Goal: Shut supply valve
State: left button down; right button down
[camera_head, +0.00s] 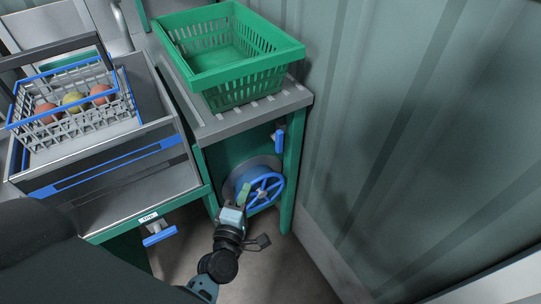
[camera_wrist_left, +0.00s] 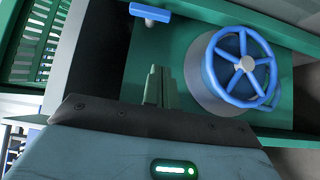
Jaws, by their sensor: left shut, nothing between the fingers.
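A blue handwheel (camera_head: 265,192) with several spokes sits on a round grey hub on a green panel below the crate stand. It also shows in the left wrist view (camera_wrist_left: 240,65), right of the fingers. My left gripper (camera_head: 243,194) is in front of the panel, just left of the wheel in the head view. Its green fingers (camera_wrist_left: 160,88) are together and empty, apart from the wheel in the wrist view. A small blue handle (camera_head: 279,140) is above the wheel; it also shows in the wrist view (camera_wrist_left: 150,13). My right gripper is not in view.
A blue lever (camera_head: 160,235) hangs under the left bench below a small label. A green crate (camera_head: 245,75) stands on the slatted stand. A corrugated wall (camera_head: 400,130) closes the right.

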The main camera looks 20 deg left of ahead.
pick_arm(q)
jog(key=shift+w+d+r, duration=0.25)
jog(key=shift+w+r, duration=0.1)
jog(key=shift+w, duration=0.05)
send_near(279, 142)
jog(key=w+a+f, duration=0.4)
jog(key=a, duration=0.1)
jog(key=shift+w+d+r+b, duration=0.15)
jog(key=shift+w+d+b, duration=0.15)
jog(key=shift+w+d, duration=1.05)
